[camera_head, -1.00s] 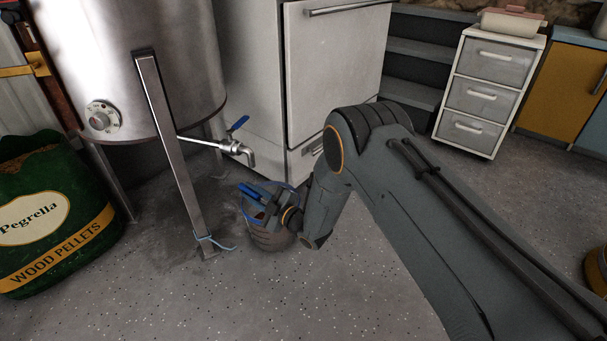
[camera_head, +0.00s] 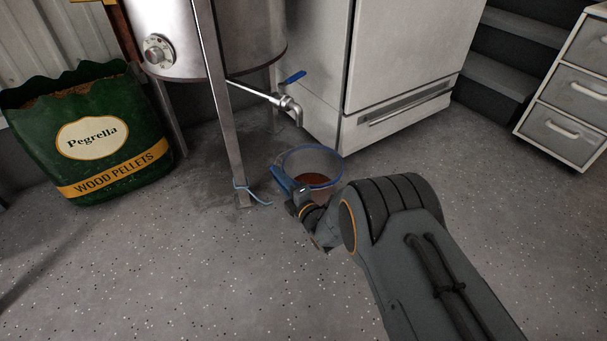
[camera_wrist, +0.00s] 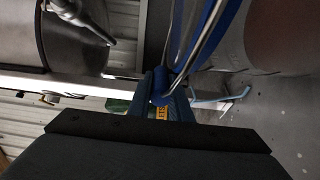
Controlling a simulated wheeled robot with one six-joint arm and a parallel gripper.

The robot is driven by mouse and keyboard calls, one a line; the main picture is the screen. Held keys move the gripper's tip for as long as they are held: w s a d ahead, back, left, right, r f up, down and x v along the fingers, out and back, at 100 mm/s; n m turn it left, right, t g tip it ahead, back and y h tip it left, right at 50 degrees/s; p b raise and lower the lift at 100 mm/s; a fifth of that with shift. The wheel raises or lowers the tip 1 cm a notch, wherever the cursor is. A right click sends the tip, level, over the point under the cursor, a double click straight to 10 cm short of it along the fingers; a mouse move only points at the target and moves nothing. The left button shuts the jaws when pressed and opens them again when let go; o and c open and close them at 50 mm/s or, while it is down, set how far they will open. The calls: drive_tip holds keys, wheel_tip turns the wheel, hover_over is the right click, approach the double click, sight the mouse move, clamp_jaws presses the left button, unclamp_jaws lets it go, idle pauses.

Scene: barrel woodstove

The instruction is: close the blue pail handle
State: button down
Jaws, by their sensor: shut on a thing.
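The blue pail (camera_head: 330,153) stands on the floor below the tap, with a see-through body, a blue rim and something reddish-brown inside. My gripper (camera_head: 284,182) is at the pail's near left side, close to the rim. In the wrist view, my gripper (camera_wrist: 163,98) is shut on the pail handle (camera_wrist: 186,45), whose metal wire runs up from between the fingers. The blue rim (camera_wrist: 216,35) lies just right of the wire there. The handle looks lowered to the side in the head view, but my gripper hides much of it.
A white appliance (camera_head: 400,70) stands behind. The near left floor is clear.

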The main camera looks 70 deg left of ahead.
drive_tip(key=shift+s+f, duration=0.1)
drive_tip(key=shift+f, duration=0.3)
drive_tip(key=c, duration=1.6)
unclamp_jaws()
drive_tip(key=d+p, duration=0.1)
drive_tip(key=d, duration=0.1)
drive_tip(key=w+d+p, duration=0.1)
drive_tip(key=d, duration=0.2)
drive_tip(key=d+p, duration=0.1)
drive_tip(key=d, duration=0.1)
drive_tip(key=shift+w+d+p, duration=0.3)
drive_tip(key=shift+d, duration=0.05)
